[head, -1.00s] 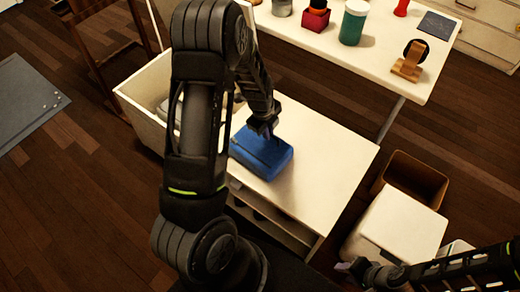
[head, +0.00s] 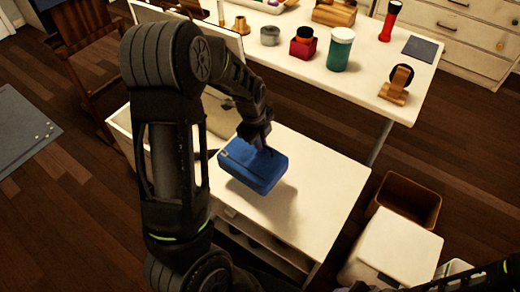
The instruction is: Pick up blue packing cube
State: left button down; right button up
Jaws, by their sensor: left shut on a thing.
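The blue packing cube (head: 252,168) is a soft blue block over the white cabinet top, in the middle of the head view. My left gripper (head: 258,148) comes down from above and is shut on the cube's upper far side. A shadow lies on the white top below and to the right of the cube, and the cube looks lifted a little above the surface. The gripper's fingertips are partly hidden against the cube. Only a dark part of my right arm shows at the lower right edge; its gripper jaws cannot be made out.
The white cabinet top (head: 315,195) is bare right of the cube. Behind is a white table (head: 290,75) with a green jar (head: 340,50), a red flashlight (head: 391,20) and a wooden stand (head: 397,84). A brown open bin (head: 407,198) and a white box (head: 392,248) stand at right.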

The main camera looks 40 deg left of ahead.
pick_arm(q)
jog(key=shift+r, duration=0.45)
jog(key=shift+d, duration=0.1)
